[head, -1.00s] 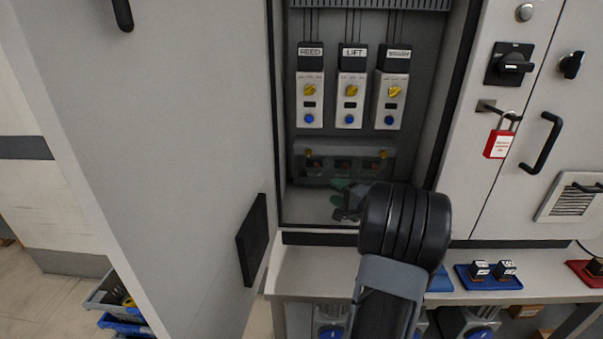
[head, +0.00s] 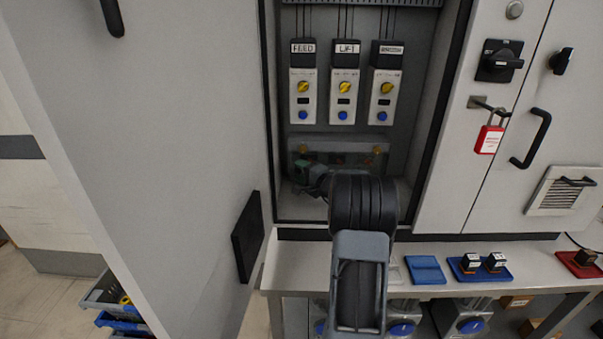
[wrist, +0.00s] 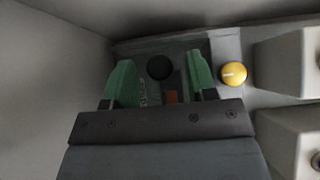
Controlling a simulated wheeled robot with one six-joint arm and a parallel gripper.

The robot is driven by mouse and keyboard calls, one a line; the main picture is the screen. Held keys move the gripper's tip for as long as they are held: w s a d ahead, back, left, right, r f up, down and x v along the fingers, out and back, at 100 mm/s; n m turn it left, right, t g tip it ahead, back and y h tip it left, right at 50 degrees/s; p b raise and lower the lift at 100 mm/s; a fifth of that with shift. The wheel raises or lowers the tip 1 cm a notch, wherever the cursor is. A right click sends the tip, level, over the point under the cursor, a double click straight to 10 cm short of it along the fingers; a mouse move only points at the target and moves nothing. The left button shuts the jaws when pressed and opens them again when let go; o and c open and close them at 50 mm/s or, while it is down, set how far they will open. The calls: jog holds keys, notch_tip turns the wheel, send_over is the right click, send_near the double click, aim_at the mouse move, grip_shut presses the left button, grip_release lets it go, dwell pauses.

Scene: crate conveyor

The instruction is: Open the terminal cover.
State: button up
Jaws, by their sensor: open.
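The terminal cover (head: 340,143) is a grey panel low inside the open cabinet, under the row of drive units. My gripper (head: 303,172) is at the cover's left end, below the left knob, with green fingers apart. In the wrist view, my gripper (wrist: 160,78) is open in front of the cover (wrist: 225,48). A yellow knob (wrist: 233,74) lies just outside the right finger. A dark round spot (wrist: 159,67) shows between the fingers. Contact cannot be told.
The open cabinet door (head: 170,130) stands to the left. A red padlock (head: 489,139) hangs at right. A bench with blue trays (head: 426,270) runs below.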

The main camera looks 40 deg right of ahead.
jog(key=shift+c, duration=0.4)
grip_shut()
